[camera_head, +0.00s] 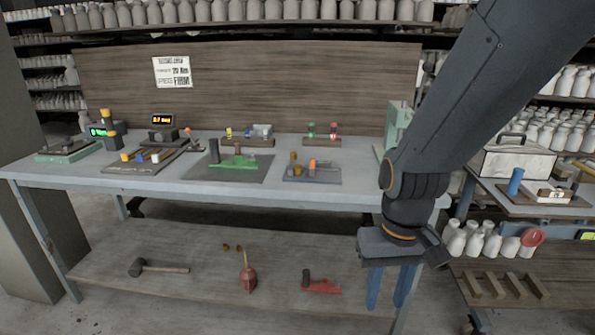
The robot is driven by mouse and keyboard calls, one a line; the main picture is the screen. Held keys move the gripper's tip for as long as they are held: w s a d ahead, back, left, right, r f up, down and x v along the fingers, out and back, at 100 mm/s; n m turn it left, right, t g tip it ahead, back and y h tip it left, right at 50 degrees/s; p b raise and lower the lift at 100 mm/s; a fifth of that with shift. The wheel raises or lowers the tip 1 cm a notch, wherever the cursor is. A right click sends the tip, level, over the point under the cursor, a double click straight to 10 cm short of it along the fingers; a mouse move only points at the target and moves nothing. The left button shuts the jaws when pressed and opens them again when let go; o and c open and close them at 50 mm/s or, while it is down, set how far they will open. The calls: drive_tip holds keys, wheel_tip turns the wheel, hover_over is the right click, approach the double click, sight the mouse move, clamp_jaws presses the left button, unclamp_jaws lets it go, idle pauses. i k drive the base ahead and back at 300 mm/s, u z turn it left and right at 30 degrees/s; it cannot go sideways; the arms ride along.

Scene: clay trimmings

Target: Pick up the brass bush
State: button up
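My gripper (388,290) hangs at the front right of the grey workbench (330,197), with its two blue fingers apart and nothing seen between them. Two small brass-coloured pieces (226,247) lie close together on the wooden lower shelf (200,285), well to the left of my gripper. A brownish, brass-like short cylinder (296,169) stands on a dark mat (325,179) on the bench top, up and left of my gripper. All are too small for me to tell which is the brass bush.
A mallet (137,267), a red oil can (248,282) and a red tool (320,286) lie or stand on the lower shelf. A green clamp-like tool (233,162) is on the bench. A side table (540,209) with bottles below stands at right.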

sight(298, 169)
drive_tip(key=u, duration=1.35)
drive_tip(key=i, duration=1.4)
drive_tip(key=z, duration=2.2)
